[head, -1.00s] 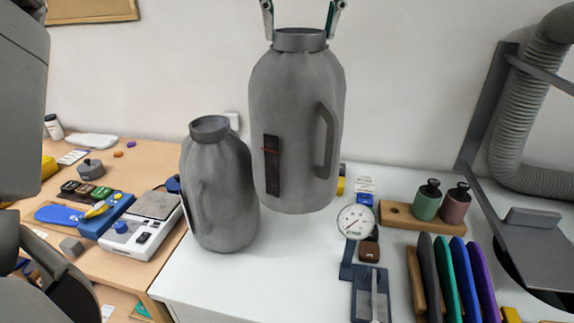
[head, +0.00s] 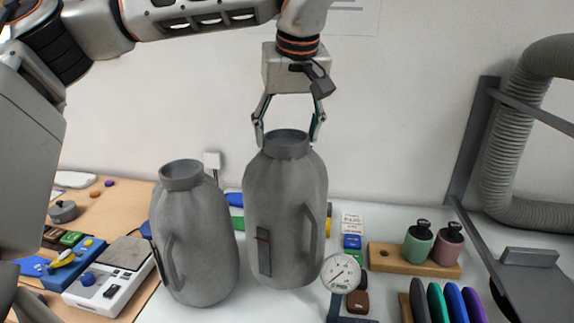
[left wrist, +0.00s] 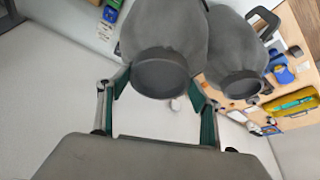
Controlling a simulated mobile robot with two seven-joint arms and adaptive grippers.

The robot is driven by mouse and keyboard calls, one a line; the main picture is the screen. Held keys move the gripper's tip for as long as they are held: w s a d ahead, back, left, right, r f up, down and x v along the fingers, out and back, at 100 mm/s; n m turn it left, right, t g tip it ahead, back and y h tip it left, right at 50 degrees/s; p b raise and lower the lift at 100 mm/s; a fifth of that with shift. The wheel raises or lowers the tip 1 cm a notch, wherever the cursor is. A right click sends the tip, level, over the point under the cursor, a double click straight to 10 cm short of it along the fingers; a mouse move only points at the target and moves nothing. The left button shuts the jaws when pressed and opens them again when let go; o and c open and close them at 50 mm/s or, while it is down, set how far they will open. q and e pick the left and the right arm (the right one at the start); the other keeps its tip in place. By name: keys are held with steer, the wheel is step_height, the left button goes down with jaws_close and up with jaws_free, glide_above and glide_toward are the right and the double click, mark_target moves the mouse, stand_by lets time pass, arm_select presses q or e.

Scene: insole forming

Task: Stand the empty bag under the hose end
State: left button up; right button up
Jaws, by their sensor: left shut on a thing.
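My left gripper (head: 288,125) is shut on the collar of a grey cloth bag (head: 285,205) with a side handle and a dark strip with a red mark. The bag hangs upright below it; whether its base touches the white table I cannot tell. In the left wrist view, the fingers (left wrist: 158,105) are on either side of the held bag's collar (left wrist: 160,75). A second grey bag (head: 192,245) stands upright close on its left. Neither bag's contents show. A ribbed grey hose (head: 510,150) is at the right; its end is not clearly visible. My right gripper is not in view.
A dial gauge (head: 341,272) stands just right of the held bag's base. Behind it, a wooden block (head: 385,257) holds green and pink bottles. Coloured insoles (head: 455,302) stand at the lower right, beside a dark grey frame (head: 470,150). A scale (head: 110,285) is at the left.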

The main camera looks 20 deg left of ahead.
mark_target(288, 165)
arm_select(q)
steer(key=shift+f, duration=3.55)
steer(key=o, duration=2)
